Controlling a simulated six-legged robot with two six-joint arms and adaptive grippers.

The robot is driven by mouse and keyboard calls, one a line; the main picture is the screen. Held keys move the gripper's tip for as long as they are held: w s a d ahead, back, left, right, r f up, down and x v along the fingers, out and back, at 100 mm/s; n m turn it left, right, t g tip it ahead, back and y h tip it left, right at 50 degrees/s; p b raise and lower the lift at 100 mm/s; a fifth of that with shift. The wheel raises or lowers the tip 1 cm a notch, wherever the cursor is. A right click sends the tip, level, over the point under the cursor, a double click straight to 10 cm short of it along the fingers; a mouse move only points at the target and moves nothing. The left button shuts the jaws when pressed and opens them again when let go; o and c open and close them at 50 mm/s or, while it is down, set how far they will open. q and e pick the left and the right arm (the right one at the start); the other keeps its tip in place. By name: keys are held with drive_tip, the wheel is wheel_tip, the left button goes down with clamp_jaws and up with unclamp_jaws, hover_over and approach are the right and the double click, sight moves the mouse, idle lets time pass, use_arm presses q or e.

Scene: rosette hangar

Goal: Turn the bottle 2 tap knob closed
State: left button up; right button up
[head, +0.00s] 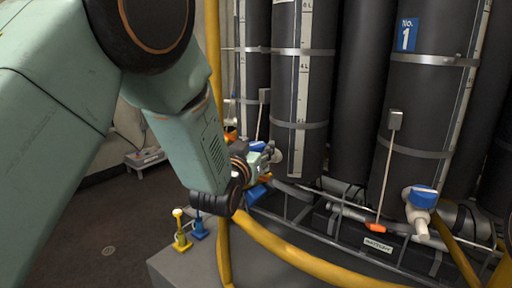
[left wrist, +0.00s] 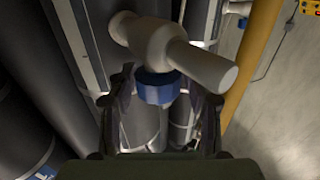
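A white tap body (left wrist: 165,45) with a blue knob (left wrist: 157,88) fills the upper middle of the left wrist view. My left gripper (left wrist: 160,82) is open, with one dark finger on each side of the knob. Small gaps seem to show between the fingers and the knob; I cannot tell whether either touches. In the head view my left gripper (head: 262,162) is at this tap, low on the dark bottle (head: 298,90) left of the No. 1 bottle, and partly hides it. No number shows on this bottle. My right gripper is not in view.
A similar white tap with a blue knob (head: 424,197) is low on the No. 1 bottle (head: 415,90). Yellow rails (head: 290,250) run in front of the bottles. Small yellow (head: 181,238) and blue (head: 199,229) fittings stand on the grey plinth. Open floor is at left.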

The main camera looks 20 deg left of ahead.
use_arm(q)
drive_tip(key=shift+a, duration=0.1)
drive_tip(key=shift+c, duration=0.7)
drive_tip(key=shift+d, duration=0.25)
drive_tip(key=c, duration=0.7)
